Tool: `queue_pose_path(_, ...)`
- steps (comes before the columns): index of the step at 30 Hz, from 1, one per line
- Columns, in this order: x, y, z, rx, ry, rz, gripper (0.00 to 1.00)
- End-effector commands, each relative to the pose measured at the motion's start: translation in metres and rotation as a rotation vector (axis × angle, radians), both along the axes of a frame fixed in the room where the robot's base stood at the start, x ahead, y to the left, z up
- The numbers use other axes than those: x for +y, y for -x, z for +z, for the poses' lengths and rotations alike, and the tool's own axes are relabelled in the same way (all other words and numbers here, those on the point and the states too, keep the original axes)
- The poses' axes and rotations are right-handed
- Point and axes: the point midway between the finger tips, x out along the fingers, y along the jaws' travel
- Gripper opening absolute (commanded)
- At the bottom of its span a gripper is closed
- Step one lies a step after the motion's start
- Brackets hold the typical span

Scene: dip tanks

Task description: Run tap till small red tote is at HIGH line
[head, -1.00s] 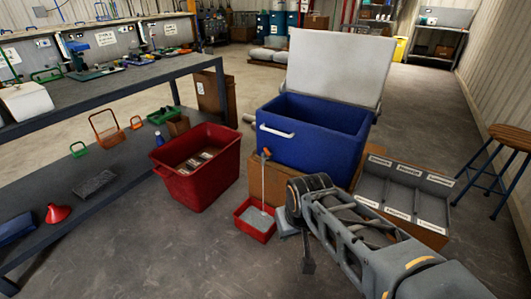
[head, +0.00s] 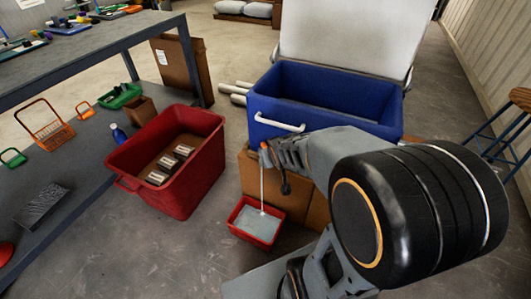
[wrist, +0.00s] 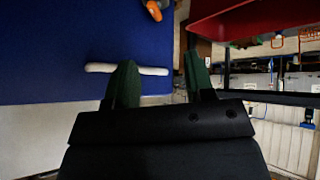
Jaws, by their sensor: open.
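The small red tote (head: 238,226) stands on the floor in front of the blue tub (head: 262,104). A thin pale stream (head: 262,185) runs from the orange-handled tap (head: 264,147) at the tub's front down into it. Greyish water (head: 258,223) covers much of its inside; I cannot make out a HIGH line. My arm reaches across the tub's front, with its end close to the tap in the head view. In the wrist view my gripper (wrist: 158,62) is open and empty, its green fingers near the tub's white handle (wrist: 150,70). An orange part (wrist: 153,10), likely the tap handle, shows at the top edge.
A large red tote (head: 180,200) with several labelled blocks stands left of the small one. A cardboard box (head: 252,178) is below the tub. A grey bench (head: 95,60) runs along the left, and a stool (head: 510,125) stands at the right.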

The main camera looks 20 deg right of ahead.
Motion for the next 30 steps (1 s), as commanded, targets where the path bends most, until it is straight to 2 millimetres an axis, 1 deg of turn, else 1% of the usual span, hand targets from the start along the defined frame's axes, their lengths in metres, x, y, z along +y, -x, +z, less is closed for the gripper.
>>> queue_pose_path(1,-0.015,-0.013,-0.036,-0.061,0.015,-0.002,0.49)
queue_pose_path(3,-0.029,-0.030,-0.061,-0.170,0.022,0.019,0.49)
queue_pose_path(7,-0.049,-0.049,-0.100,-0.366,0.020,0.060,0.49)
queue_pose_path(9,-0.054,-0.053,-0.117,-0.462,0.005,0.083,0.49)
queue_pose_path(12,-0.058,-0.054,-0.137,-0.589,-0.024,0.111,0.49)
queue_pose_path(15,-0.059,-0.051,-0.150,-0.696,-0.056,0.128,0.49)
queue_pose_path(18,-0.060,-0.046,-0.158,-0.779,-0.086,0.138,0.49)
queue_pose_path(23,-0.061,-0.041,-0.163,-0.861,-0.114,0.144,0.49)
queue_pose_path(26,-0.061,-0.046,-0.163,-0.884,-0.121,0.148,0.49)
queue_pose_path(30,-0.059,-0.065,-0.163,-0.894,-0.124,0.151,0.49)
